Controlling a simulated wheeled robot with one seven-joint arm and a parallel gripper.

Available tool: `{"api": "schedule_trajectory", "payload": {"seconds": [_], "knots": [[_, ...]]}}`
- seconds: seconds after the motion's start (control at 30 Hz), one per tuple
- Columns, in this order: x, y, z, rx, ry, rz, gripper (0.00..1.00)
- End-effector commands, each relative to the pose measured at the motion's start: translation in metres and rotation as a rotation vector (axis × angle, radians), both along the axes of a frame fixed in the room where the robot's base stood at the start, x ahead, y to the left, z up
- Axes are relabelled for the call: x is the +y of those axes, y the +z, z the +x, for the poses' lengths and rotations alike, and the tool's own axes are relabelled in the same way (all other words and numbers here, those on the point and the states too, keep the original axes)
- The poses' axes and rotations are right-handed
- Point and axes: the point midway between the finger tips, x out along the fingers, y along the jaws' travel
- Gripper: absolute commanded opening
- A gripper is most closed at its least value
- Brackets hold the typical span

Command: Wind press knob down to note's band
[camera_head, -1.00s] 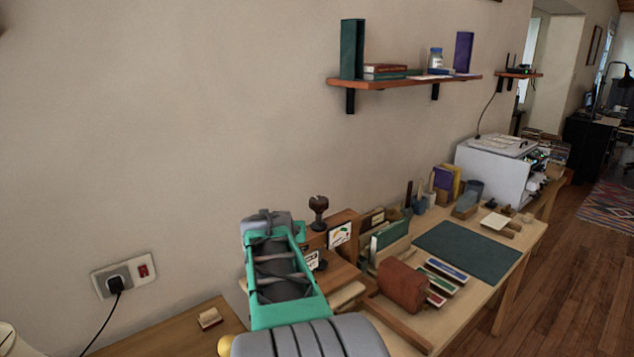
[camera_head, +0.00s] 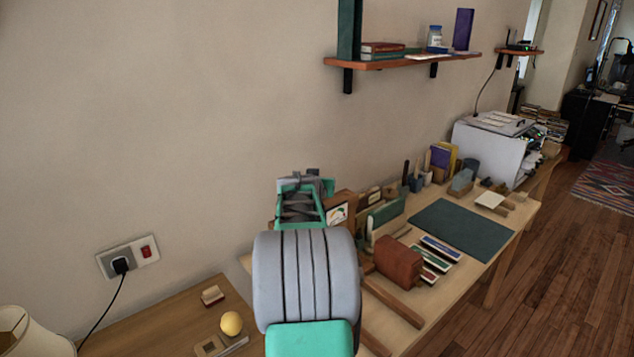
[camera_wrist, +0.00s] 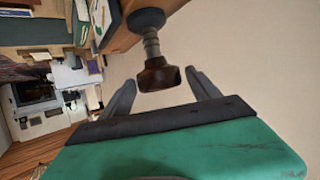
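The dark brown press knob (camera_wrist: 158,74) shows in the wrist view on a ridged metal screw, with a dark collar (camera_wrist: 147,18) and wooden press body (camera_wrist: 172,5) beyond. My gripper (camera_wrist: 160,78) is open, one finger on each side of the knob's near end, with a visible gap to each finger. I cannot tell how deep the knob lies between them. In the head view my arm hides the knob. A white card with a coloured drawing (camera_head: 337,215) stands on wood beside my arm; I cannot tell whether it is the note, and no band is readable.
A wall shelf (camera_head: 400,62) hangs above. A yellow ball (camera_head: 231,323) sits on the lower-left table.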

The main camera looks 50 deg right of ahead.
Motion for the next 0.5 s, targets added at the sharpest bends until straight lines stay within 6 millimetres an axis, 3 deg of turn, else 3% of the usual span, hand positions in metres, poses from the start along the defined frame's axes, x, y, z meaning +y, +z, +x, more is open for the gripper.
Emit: {"api": "schedule_trajectory", "payload": {"seconds": [0.5], "knots": [[0.0003, -0.0001, -0.0002, 0.001, 0.0, 0.001, 0.28]]}}
